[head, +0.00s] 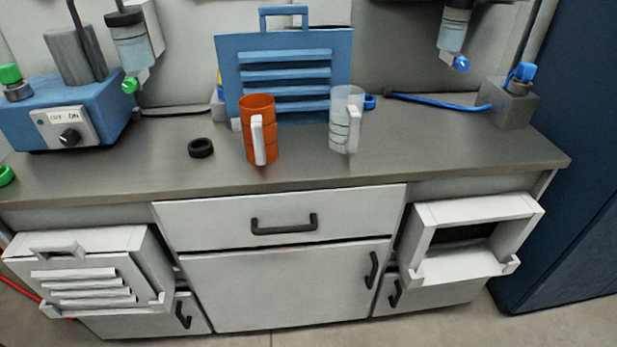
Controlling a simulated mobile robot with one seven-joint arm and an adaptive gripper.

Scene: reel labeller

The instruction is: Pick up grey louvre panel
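A pale grey louvre panel (85,273) with several slats and a handle cut-out at its top sits in a light box-like holder (157,275) at the lower left, on the front of the cabinet. It leans back slightly, with its slats facing me. A blue louvre panel (285,68) with a loop handle stands upright at the back of the countertop. A similar light holder (477,268) at the lower right is open, with no panel in it. My gripper is not in view.
On the grey countertop (345,172) stand an orange mug (258,120), a clear mug (345,125) and a black ring (201,148). A blue device (90,105) is at left, a grey block (508,105) at right. A dark blue cabinet (560,200) borders the right.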

